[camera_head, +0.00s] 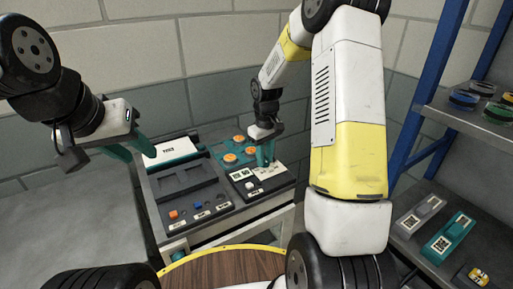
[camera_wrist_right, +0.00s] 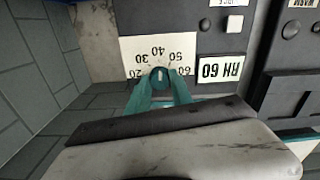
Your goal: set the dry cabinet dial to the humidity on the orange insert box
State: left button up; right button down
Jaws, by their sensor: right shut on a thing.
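The dry cabinet dial (camera_wrist_right: 160,77) is a dark teal knob on a pale scale plate (camera_wrist_right: 130,52), marked 20 to 60. A small light mark on the knob appears to point near 40. My right gripper (camera_wrist_right: 161,84) is shut on the dial; in the head view the same gripper (camera_head: 265,160) reaches down to the scale plate (camera_head: 270,172). My left gripper (camera_head: 132,148) is open and empty, left of the bench unit. I cannot pick out an orange insert box with certainty.
A blue-framed shelf (camera_head: 425,262) at right holds a grey box (camera_head: 420,215) and a teal box (camera_head: 448,236). A round wooden top (camera_head: 225,272) is in front.

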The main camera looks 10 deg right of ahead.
aim_at(265, 160)
jog(key=shift+n, duration=0.6)
jog(key=c, duration=1.1)
grip_release()
jog(key=shift+c, duration=0.2)
jog(key=shift+r, duration=3.95)
